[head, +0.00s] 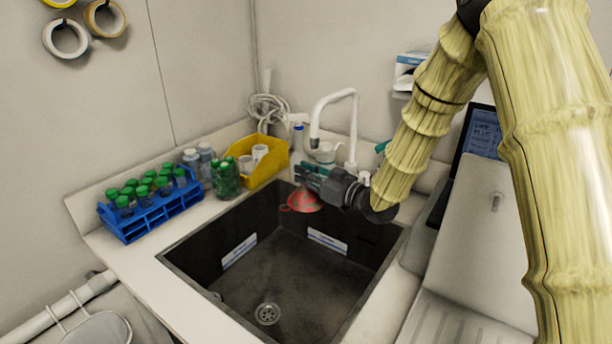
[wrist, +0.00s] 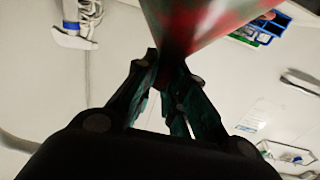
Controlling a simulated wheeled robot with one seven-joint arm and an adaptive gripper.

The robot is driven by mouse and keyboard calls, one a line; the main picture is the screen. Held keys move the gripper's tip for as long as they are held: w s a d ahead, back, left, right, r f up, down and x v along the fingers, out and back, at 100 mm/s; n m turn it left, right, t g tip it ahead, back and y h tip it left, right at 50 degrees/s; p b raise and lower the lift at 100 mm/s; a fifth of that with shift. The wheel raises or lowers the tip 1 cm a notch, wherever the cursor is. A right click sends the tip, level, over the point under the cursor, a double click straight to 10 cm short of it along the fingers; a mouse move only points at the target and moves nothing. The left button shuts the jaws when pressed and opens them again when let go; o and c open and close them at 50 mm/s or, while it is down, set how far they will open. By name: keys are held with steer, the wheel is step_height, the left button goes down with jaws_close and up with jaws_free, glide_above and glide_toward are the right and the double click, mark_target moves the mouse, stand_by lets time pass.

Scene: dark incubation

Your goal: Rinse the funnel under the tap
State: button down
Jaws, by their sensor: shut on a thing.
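My gripper (head: 312,174) is over the back of the dark sink (head: 300,272), shut on a funnel. The funnel (head: 303,202) is reddish and see-through, and it hangs just below my fingers inside the sink's back part. In the wrist view the funnel (wrist: 205,22) is a red and greenish cone at the top, with its narrow end between my fingertips (wrist: 170,75). The white tap (head: 332,98) arches up behind the sink, and its spout end is behind and above my gripper. I cannot make out any water.
A blue rack (head: 152,213) of green-capped tubes, a green-lidded jar (head: 225,178) and a yellow bin (head: 262,164) stand along the left and back counter. A coiled hose (head: 266,112) hangs behind. A screen (head: 484,135) stands at the right. The sink floor is clear around the drain (head: 267,313).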

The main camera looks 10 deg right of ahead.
stand_by(0.4)
steer(key=s+a, duration=0.2)
steer(key=s, duration=0.5)
steer(key=shift+s+a, duration=0.3)
steer(key=shift+a, duration=0.1)
stand_by(0.4)
stand_by(1.0)
steer(key=s+a+r+p, duration=0.1)
steer(key=s+r, duration=0.3)
steer(key=shift+s+a, duration=0.35)
stand_by(0.5)
stand_by(0.4)
